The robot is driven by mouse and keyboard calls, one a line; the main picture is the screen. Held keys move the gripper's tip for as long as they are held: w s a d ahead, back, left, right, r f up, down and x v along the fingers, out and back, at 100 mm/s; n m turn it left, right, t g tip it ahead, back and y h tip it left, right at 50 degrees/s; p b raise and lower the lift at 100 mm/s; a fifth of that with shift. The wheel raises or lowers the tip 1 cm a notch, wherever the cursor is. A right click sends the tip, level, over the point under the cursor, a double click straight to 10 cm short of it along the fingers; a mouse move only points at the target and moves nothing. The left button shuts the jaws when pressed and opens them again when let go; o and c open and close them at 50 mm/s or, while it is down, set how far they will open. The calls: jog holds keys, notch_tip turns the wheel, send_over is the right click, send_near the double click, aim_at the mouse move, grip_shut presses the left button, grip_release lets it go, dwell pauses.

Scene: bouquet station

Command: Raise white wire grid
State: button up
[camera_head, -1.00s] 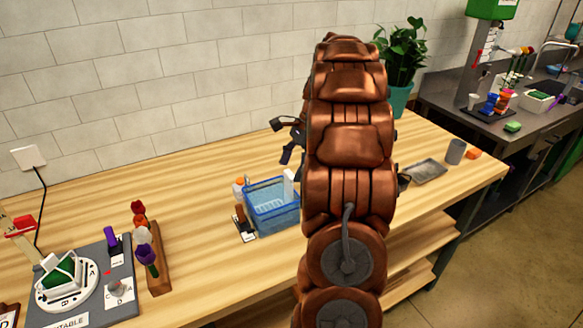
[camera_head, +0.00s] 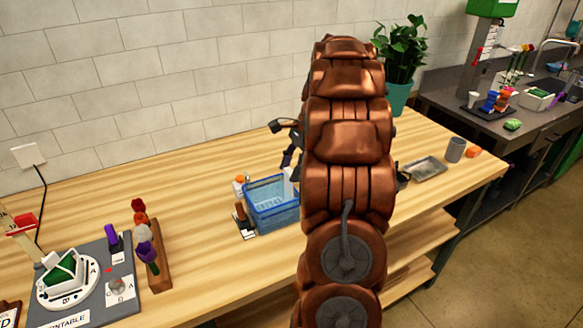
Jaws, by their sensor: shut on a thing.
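The blue see-through basin (camera_head: 272,218) stands on the wooden table, left of my arm. Pale grid-like lines show dimly inside it. A white upright piece (camera_head: 289,186), which looks like part of the white wire grid, stands at the basin's right side, partly hidden by my arm. My gripper (camera_head: 287,158) shows only in part at the arm's left edge, right above this piece. It is shut on what appears to be the grid's upright part; the fingertip contact is hard to see.
A small bottle with an orange cap (camera_head: 239,186) and a dark upright item (camera_head: 241,217) stand beside the basin. The turntable board (camera_head: 95,290) and a wooden flower rack (camera_head: 156,265) are at left. A grey tray (camera_head: 425,168) lies right of my arm. The table between rack and basin is clear.

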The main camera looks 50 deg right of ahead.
grip_shut()
notch_tip(320, 180, up, 8)
jog(key=shift+r+p, duration=0.1)
jog(key=shift+p, duration=1.05)
jog(key=o, duration=0.8)
grip_release()
jog(key=shift+c, duration=0.2)
jog(key=shift+o, duration=1.3)
jog(key=shift+f, duration=0.25)
